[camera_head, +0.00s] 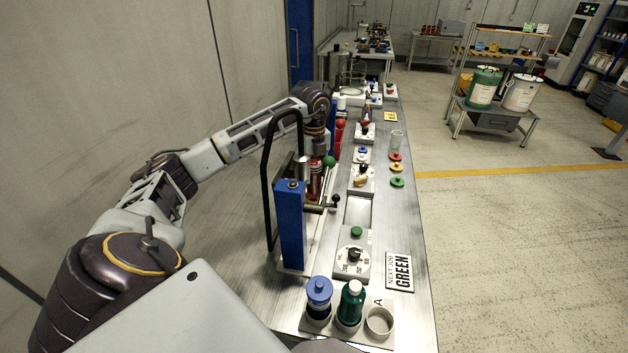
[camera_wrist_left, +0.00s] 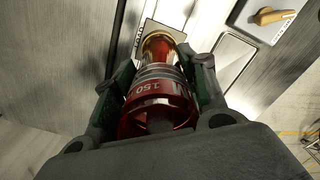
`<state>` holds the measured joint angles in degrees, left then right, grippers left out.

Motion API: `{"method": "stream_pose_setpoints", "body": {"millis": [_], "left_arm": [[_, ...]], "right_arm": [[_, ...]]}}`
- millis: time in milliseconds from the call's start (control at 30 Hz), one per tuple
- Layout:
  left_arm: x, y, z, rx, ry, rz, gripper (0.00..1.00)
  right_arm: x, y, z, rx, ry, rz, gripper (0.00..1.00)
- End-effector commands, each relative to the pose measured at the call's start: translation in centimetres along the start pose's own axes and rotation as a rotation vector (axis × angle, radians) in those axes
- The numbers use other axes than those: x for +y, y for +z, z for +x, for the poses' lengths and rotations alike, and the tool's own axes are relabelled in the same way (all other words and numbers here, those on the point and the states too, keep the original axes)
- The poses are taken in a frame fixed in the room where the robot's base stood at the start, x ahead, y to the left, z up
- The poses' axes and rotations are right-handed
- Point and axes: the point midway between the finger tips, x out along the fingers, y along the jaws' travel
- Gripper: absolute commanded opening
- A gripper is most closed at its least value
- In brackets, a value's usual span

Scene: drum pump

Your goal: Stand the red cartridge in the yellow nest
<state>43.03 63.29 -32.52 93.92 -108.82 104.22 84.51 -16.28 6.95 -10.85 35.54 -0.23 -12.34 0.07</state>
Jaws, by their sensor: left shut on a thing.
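My left gripper (camera_head: 314,168) is behind the blue pump stand (camera_head: 292,222) in the head view, partly hidden by the stand's lever and handle. It is shut on the red cartridge (camera_head: 316,186). My right gripper is out of view.
A blue-capped bottle (camera_head: 319,291), a green bottle (camera_head: 352,304) and an empty cup (camera_head: 380,320) stand at the near end. A dial panel (camera_head: 353,256) and a "GREEN" sign (camera_head: 399,271) lie behind. Coloured discs (camera_head: 396,168) line the right edge. An empty recess (camera_head: 358,210) is nearby.

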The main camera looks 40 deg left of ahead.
Motion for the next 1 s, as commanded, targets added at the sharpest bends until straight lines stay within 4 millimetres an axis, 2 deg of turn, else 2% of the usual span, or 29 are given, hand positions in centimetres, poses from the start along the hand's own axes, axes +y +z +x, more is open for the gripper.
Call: {"method": "stream_pose_setpoints", "body": {"millis": [200,400,867,900,1000], "left_arm": [[0.1,0.0,1.9,0.0,0.002,0.0,0.13],[0.0,0.0,3.5,0.0,0.0,0.001,0.13],[0.0,0.0,3.9,0.0,0.001,0.0,0.13],[0.0,0.0,3.9,0.0,0.001,0.0,0.48],[0.0,0.0,3.8,0.0,0.001,0.0,0.6]], "right_arm": [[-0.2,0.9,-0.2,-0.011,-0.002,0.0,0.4],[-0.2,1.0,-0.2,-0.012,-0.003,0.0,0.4],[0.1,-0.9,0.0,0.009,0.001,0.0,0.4],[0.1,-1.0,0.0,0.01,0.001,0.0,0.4],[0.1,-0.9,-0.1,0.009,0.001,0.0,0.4]]}}
